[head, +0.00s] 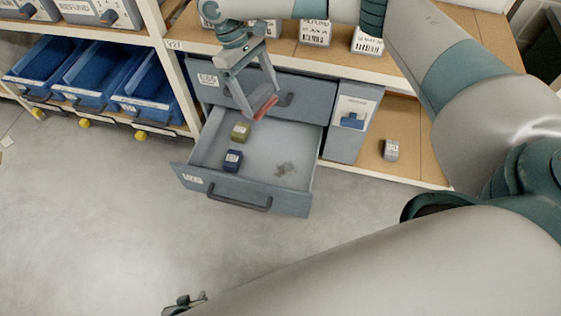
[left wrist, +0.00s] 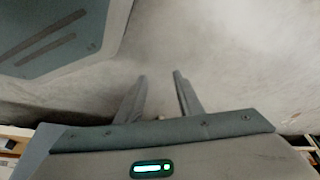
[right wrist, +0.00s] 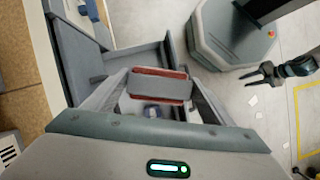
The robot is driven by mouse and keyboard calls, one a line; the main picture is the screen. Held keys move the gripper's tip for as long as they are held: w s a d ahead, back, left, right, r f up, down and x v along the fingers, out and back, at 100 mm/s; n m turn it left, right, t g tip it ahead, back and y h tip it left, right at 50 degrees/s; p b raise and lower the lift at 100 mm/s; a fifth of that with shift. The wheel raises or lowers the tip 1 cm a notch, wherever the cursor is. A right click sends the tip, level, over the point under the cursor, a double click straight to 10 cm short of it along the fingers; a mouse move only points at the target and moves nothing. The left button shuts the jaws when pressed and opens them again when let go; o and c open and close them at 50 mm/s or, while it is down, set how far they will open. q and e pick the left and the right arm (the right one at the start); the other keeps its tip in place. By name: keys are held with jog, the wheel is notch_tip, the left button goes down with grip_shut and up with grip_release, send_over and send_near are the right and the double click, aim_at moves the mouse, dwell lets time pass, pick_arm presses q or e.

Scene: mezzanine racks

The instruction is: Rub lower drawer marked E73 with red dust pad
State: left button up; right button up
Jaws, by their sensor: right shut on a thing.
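The lower drawer (head: 262,195) is pulled open, with a label at its front left that is too small to read surely. A dark dust smudge (head: 286,169) lies on its floor at the right. My right gripper (head: 262,101) is shut on the red dust pad (head: 265,107) and holds it above the back of the open drawer. In the right wrist view the pad (right wrist: 158,85) is grey with red edges, between the fingers. My left gripper (head: 185,302) is low at the bottom of the head view; its fingers stand apart and empty over bare floor in the left wrist view (left wrist: 160,78).
The upper drawer (head: 300,98) is shut above. Blue bins (head: 90,80) fill the left rack. A small grey box (head: 391,150) sits on the right shelf. The floor in front is clear.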

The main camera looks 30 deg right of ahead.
pick_arm(q)
notch_tip(320, 180, up, 14)
jog(key=s+a+g+b, duration=0.1)
jog(key=s+b, duration=0.1)
jog(key=b, duration=0.5)
jog(key=shift+s+a+r+y, duration=0.25)
jog(key=shift+s+a+y, duration=0.05)
jog(key=shift+s, duration=0.1)
pick_arm(e)
jog(key=d+f+n+t, duration=0.3)
jog(key=f+n, duration=0.8)
jog(key=f, duration=0.8)
jog(key=d+f+n+t, duration=0.3)
jog(key=f+n, duration=0.8)
jog(key=f, duration=0.8)
jog(key=shift+w+d+f+t+h, duration=0.15)
jog(key=shift+f+t+h, duration=0.25)
jog(key=shift+t, duration=0.4)
pick_arm(q)
jog(key=shift+b, duration=0.35)
